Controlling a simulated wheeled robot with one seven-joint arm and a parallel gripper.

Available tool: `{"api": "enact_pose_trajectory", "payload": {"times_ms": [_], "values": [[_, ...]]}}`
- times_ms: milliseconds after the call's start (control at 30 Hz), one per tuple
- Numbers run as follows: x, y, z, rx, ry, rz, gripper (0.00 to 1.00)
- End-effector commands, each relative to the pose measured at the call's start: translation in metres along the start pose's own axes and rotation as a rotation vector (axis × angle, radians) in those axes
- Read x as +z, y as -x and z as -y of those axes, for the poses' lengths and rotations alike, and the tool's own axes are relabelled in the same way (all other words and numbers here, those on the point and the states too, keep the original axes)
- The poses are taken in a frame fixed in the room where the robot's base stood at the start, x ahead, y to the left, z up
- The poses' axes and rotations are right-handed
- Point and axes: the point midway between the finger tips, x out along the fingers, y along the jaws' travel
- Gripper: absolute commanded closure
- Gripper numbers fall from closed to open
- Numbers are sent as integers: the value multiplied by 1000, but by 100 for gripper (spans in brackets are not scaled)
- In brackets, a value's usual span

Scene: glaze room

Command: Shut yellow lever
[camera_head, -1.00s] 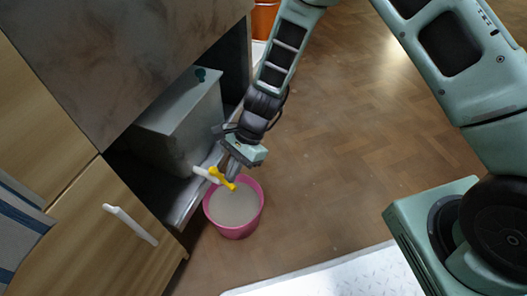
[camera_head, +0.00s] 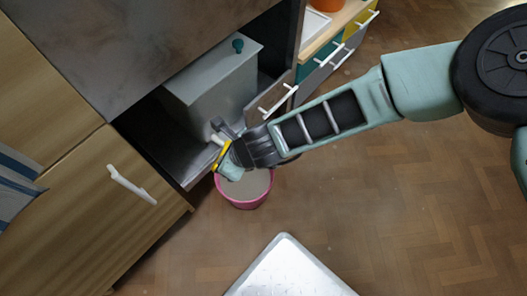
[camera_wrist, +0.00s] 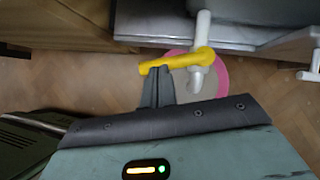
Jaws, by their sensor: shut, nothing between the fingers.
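The yellow lever (camera_wrist: 178,61) sits on a white spout (camera_wrist: 203,30) and lies roughly crosswise to it in the wrist view. In the head view the lever (camera_head: 225,153) is a thin yellow strip, partly hidden by my gripper. The spout comes from the lower part of a grey tank (camera_head: 212,82). My gripper (camera_wrist: 157,75) is shut and empty, its fingertips at the lever's left, free end. Whether they touch it I cannot tell. In the head view my gripper (camera_head: 226,160) is over the pink bucket's far left side.
The pink bucket (camera_head: 247,204) stands on the floor below the spout, holding something greyish. A wooden cabinet with a white handle (camera_head: 130,184) is at left. Drawers (camera_head: 320,65) stand at the back. A pale metal plate (camera_head: 285,272) is at the bottom. The right-hand floor is clear.

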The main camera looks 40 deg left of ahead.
Motion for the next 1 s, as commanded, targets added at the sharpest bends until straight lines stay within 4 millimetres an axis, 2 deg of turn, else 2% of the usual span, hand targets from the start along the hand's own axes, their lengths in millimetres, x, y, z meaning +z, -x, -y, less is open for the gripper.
{"api": "enact_pose_trajectory", "payload": {"times_ms": [333,767,1000], "values": [[1,1,1,0,1,1,100],[2,2,15,0,1,1,100],[1,0,16,1,2,1,100]]}}
